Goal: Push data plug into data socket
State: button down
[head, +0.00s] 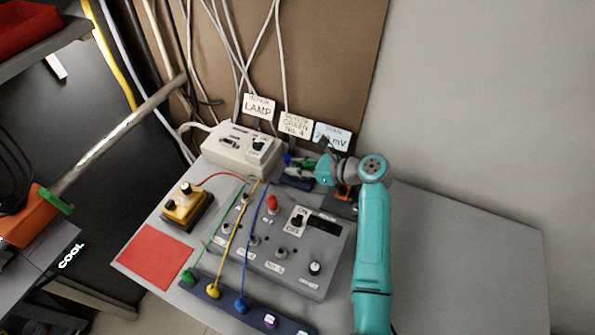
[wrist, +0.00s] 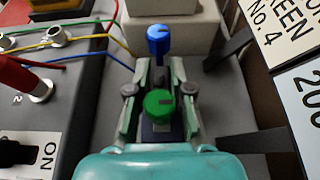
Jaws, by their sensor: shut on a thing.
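My teal gripper (head: 303,166) is low behind the grey control panel (head: 318,285). In the wrist view its fingers (wrist: 160,78) stand on both sides of a small dark block with a green knob (wrist: 159,103), and they are shut on it. A blue knob (wrist: 159,40) stands just beyond the fingertips; it also shows in the head view (head: 287,160). I cannot read any label marking a data plug or data socket. Green (head: 187,276), yellow (head: 213,291) and blue (head: 241,305) plugs with wires sit in the dark blue strip at the table's front.
Label cards (head: 296,126) stand at the back wall. A red plug (head: 272,203) rises from the panel. The table's right side (head: 460,265) is clear.

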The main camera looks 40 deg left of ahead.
aim_at(298, 166)
jog(key=shift+r, duration=0.15)
notch_tip(298, 166, up, 10)
jog(key=shift+f, duration=0.1)
dwell(0.5)
